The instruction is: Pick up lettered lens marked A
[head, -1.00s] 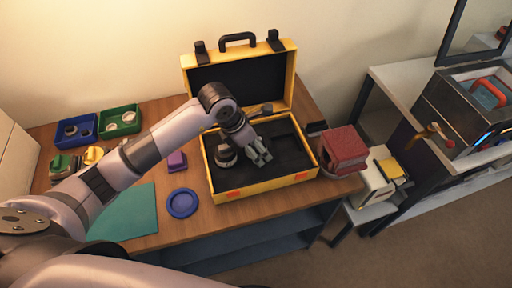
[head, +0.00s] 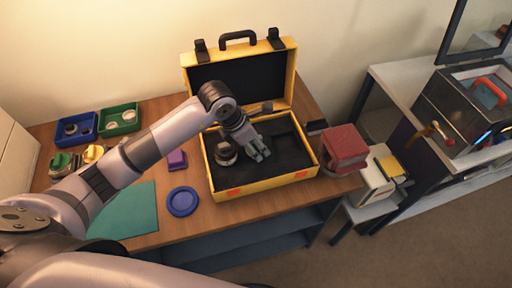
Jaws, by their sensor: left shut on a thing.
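My left gripper (head: 260,153) reaches down into the open yellow case (head: 265,188), over its dark lining. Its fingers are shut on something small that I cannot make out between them. A round dark and silver piece (head: 225,154) sits in the case, just left of the gripper. Small round pieces lie in the blue bin (head: 88,138) and the green bin (head: 131,129) at the back left of the table. No letter A can be read on any of them at this size. My right gripper is not in view.
A blue round dish (head: 183,201), a purple block (head: 177,160) and a teal mat (head: 128,212) lie left of the case. A red block-shaped object (head: 344,149) stands to its right. The case's raised lid (head: 291,75) stands behind my gripper.

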